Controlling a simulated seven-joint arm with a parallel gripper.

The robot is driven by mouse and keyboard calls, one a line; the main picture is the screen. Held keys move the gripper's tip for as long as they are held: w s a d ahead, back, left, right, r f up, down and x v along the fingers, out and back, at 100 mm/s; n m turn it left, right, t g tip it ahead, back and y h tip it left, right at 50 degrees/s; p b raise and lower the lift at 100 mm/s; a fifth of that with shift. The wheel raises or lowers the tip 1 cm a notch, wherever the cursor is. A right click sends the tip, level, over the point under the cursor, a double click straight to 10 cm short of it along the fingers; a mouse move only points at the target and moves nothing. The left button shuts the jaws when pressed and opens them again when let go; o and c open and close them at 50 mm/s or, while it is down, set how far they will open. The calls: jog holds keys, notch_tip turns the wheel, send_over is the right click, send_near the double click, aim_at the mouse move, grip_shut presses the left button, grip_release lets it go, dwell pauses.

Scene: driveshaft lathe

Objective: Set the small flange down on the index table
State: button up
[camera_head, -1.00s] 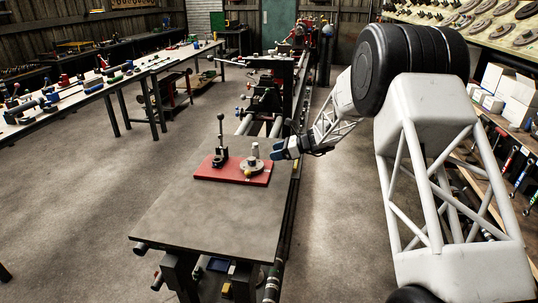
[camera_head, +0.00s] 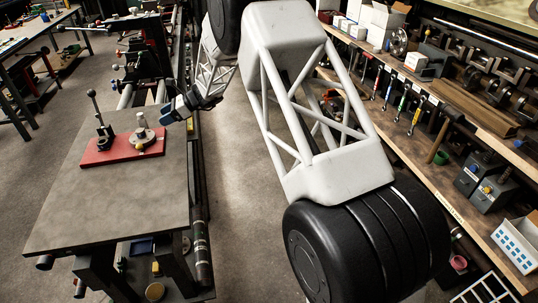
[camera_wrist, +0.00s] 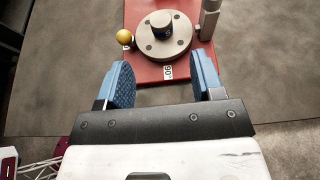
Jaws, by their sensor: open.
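My gripper (camera_wrist: 161,75) is open, its two blue pads apart with nothing between them. A round grey disc (camera_wrist: 176,48) with small holes and a dark hub in its middle sits flat on the red base (camera_wrist: 143,72) of the index table, just ahead of the fingertips. I cannot tell whether this disc is the small flange or the table's own plate. In the head view the disc (camera_head: 148,138) sits on the red base (camera_head: 95,157), and my gripper (camera_head: 168,114) is at its right and behind. No separate flange shows clearly.
A yellow ball knob (camera_wrist: 124,37) and a grey upright post (camera_wrist: 209,18) stand beside the disc. A tall black-knobbed lever (camera_head: 97,112) rises at the base's left. The grey bench top (camera_head: 110,205) in front is clear. Loaded shelves (camera_head: 460,180) stand at right.

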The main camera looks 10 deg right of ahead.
jog(key=s+d+r+n+h, duration=0.25)
jog(key=s+d+r, duration=0.3)
jog(key=s, duration=0.35)
jog(key=s+d+r+n+h, duration=0.2)
jog(key=s+d+r+n, duration=0.3)
jog(key=s, duration=0.4)
jog(key=s+d+r+n+h, duration=0.2)
jog(key=s+d+r, duration=0.4)
jog(key=s, duration=0.3)
jog(key=s+d+n+t+h, duration=0.1)
jog(key=s+d, duration=0.4)
jog(key=s, duration=0.6)
jog(key=s+d+n+h, duration=0.3)
jog(key=s+d+n, duration=0.1)
jog(key=s, duration=0.7)
jog(key=s+d+n+t+h, duration=0.1)
jog(key=s+d+n+h, duration=0.2)
jog(key=s+d, duration=0.4)
jog(key=s, duration=0.4)
jog(key=shift+s+f+t, duration=0.25)
jog(key=shift+f+t, duration=0.05)
jog(key=shift+f, duration=0.1)
